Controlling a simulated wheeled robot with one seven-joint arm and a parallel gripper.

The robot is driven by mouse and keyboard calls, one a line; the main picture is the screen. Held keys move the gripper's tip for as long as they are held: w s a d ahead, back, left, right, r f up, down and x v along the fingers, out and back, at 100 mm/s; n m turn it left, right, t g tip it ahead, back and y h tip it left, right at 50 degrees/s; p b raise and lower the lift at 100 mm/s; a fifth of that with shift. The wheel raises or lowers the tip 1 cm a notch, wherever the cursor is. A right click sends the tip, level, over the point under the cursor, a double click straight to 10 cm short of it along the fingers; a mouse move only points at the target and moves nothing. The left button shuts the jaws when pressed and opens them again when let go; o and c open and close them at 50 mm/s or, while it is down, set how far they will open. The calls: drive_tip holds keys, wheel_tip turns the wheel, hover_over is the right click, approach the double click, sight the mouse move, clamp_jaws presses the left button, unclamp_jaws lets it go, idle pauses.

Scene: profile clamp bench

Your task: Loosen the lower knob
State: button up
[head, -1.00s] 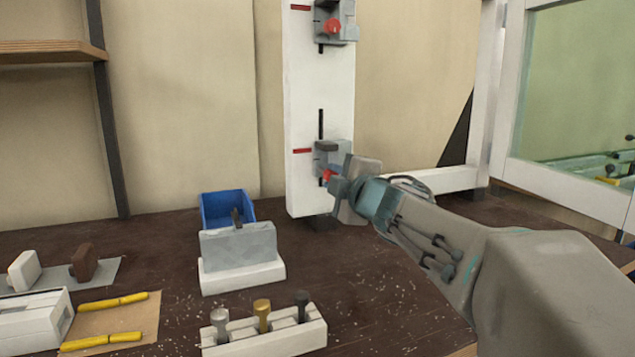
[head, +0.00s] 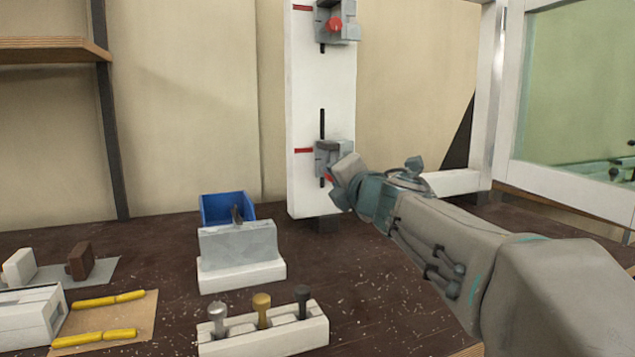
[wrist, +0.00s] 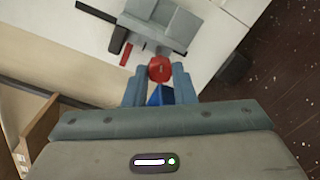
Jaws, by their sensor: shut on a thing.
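The lower knob is red (wrist: 160,69) and sits on the front of the lower grey clamp (head: 327,157) on the white upright board (head: 318,90). In the wrist view my gripper (wrist: 160,85) has one finger on each side of the knob and is shut on it. In the head view my gripper (head: 336,182) covers most of the knob, and only a small red part shows. The upper clamp (head: 345,30) with its own red knob (head: 334,24) sits higher on the board, apart from my gripper.
A blue bin (head: 226,207) and a grey block on a white base (head: 240,257) stand left of the board. A white rack (head: 270,336) with three pegs is in front. A framed glass panel (head: 570,90) stands at the right.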

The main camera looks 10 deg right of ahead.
drive_tip(key=shift+n, duration=0.3)
idle(0.4)
drive_tip(key=o, duration=1)
drive_tip(key=shift+a, duration=0.1)
